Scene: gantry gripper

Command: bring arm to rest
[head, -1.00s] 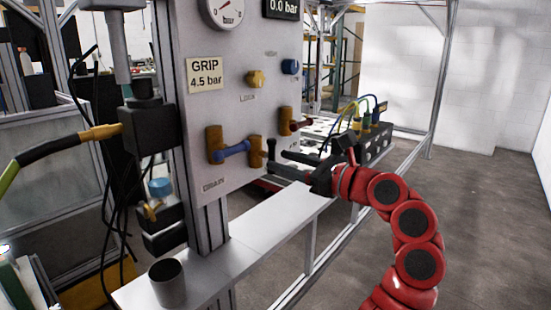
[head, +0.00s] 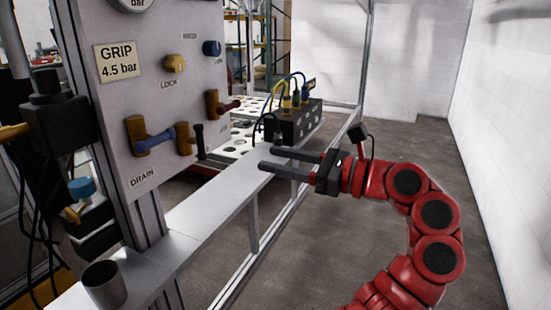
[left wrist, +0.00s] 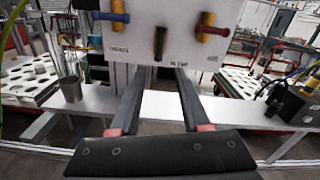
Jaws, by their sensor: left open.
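My left gripper (head: 270,159) is on the red arm, in the middle of the head view. Its two black fingers are apart with nothing between them, pointing left toward the valve panel (head: 150,100). A gap shows between the fingertips and the panel's valves. In the left wrist view the open fingers (left wrist: 160,72) point at the panel's lower part (left wrist: 145,45). The drain valve's blue handle (head: 155,141) lies sideways. The middle valve's black handle (head: 199,140) stands roughly upright. A red handle (head: 228,105) lies sideways to the right. My right gripper is not in view.
A grey beam (head: 215,205) runs below the panel and bears a metal cup (head: 104,285). A black connector block (head: 297,122) with coloured cables stands beyond the gripper. Frame posts border the station. Floor to the right is open up to the white wall.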

